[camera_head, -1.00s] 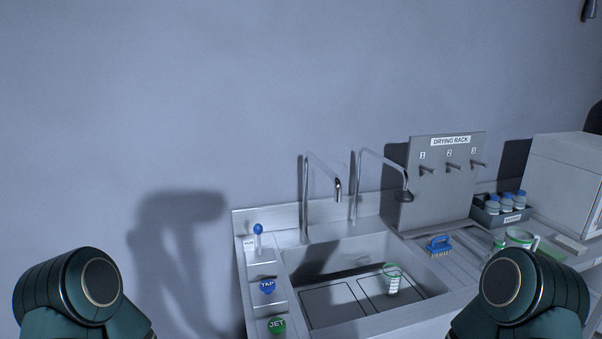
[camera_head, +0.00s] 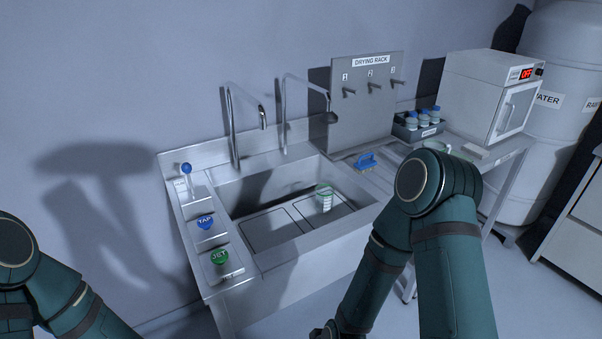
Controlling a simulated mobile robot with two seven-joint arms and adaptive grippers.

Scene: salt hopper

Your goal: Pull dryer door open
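The dryer (camera_head: 487,96) is a white box on the table at the right, with a red "OFF" display on its upper front. Its door (camera_head: 513,109) faces right and front, has a pale upright handle (camera_head: 503,117) and looks closed. Neither of my grippers is in view. My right arm's bent elbow stands in front of the sink's right side, left of the dryer, and its forearm runs down to the bottom edge. My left arm shows only at the lower left corner.
A sink (camera_head: 285,254) with taps and a drying rack (camera_head: 366,105) stand left of the dryer. A rack of blue-capped bottles (camera_head: 420,124), a blue brush (camera_head: 366,160) and a mug (camera_head: 436,146) are nearby. A big water tank (camera_head: 553,130) stands behind the dryer; floor shows in front.

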